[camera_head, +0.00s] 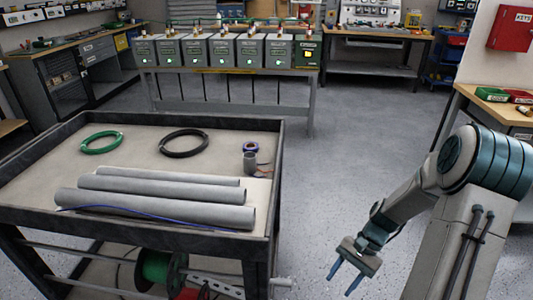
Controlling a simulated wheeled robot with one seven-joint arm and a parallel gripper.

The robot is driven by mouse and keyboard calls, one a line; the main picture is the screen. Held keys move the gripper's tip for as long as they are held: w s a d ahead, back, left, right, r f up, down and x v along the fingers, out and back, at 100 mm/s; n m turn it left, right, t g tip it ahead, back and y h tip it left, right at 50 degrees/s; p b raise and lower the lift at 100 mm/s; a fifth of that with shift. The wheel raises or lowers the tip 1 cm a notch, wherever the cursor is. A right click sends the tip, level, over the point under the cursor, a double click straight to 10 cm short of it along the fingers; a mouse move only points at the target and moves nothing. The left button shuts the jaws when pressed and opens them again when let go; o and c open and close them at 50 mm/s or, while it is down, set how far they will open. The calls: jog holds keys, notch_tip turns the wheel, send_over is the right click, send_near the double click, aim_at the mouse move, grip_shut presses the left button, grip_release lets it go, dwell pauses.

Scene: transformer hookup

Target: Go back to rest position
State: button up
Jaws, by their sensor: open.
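My gripper (346,277) is at the lower right, at the end of my arm. Its two blue fingers are apart with nothing between them. It points down over the open floor, to the right of the cart and apart from it. My arm is folded at the right side of the picture. Nothing hides the fingers.
A dark-rimmed cart (262,128) at left bears grey pipes (160,203), a green coil (102,142) and a black coil (184,142). A bench with several grey transformer boxes (222,50) stands behind. A wooden table (480,108) is at right. Floor (345,150) between is clear.

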jog(key=s+a+r+n+t+h+p, duration=0.1)
jog(key=s+r+n+t+h+p, duration=0.1)
jog(key=r, duration=1)
jog(key=s+a+r+n+t+h+p, duration=0.2)
jog(key=r+p, duration=0.5)
jog(key=r, duration=0.5)
jog(key=s+a+r+n+t+h+p, duration=0.2)
jog(key=s+r+n+t+p, duration=0.1)
jog(key=r, duration=0.9)
jog(key=shift+s+r+n+p, duration=0.2)
jog(key=shift+s+n+p, duration=0.3)
jog(key=shift+s+p, duration=0.55)
jog(key=shift+a+r, duration=0.15)
jog(key=shift+c, duration=0.4)
